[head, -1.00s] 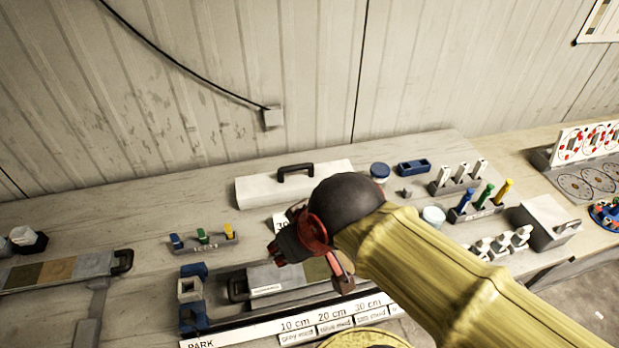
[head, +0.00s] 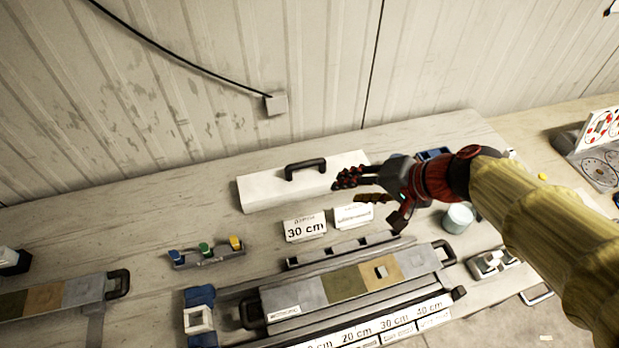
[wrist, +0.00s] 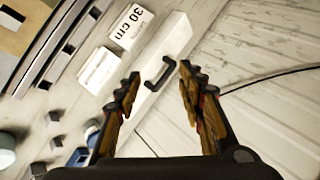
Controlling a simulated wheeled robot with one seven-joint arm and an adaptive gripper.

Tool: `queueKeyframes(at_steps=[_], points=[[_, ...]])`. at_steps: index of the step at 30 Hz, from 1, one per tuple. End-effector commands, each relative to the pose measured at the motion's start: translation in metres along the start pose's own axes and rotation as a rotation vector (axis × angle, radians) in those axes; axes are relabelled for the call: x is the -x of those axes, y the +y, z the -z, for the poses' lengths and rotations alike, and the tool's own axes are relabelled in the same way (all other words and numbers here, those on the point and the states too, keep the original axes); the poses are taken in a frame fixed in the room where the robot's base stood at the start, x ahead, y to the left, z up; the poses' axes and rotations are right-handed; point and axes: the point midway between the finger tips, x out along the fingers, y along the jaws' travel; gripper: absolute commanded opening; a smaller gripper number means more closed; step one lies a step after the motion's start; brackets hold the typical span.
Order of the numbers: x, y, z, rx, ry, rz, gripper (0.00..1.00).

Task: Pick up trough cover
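A long white cover with a black handle, seemingly the trough cover (head: 265,190), lies on the bench near the wall. Its black handle (head: 305,165) stands up from its top. My gripper (head: 362,190) is open and empty at the right end of the cover in the head view, its fingers hiding part of that end. In the wrist view, my gripper (wrist: 160,75) has its two fingers wide apart, with the cover (wrist: 172,45) and its handle (wrist: 158,74) appearing between them, still some distance beyond the tips. I see no contact with the handle.
A "30 cm" card (head: 305,228) and another white card (head: 353,216) stand in front of the cover. A trough with coloured core sections (head: 345,284) lies nearer. A rack with coloured caps (head: 206,253) is at left, a pale jar (head: 458,218) at right. The wall is close behind.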

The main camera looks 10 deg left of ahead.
Motion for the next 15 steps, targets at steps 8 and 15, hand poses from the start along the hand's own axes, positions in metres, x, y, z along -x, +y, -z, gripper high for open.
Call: queueKeyframes(at_steps=[8, 15], points=[[-0.133, -0.021, 0.059, -0.352, 0.012, 0.224, 0.39], [-0.202, -0.003, 0.086, -0.554, 0.070, 0.275, 0.39]])
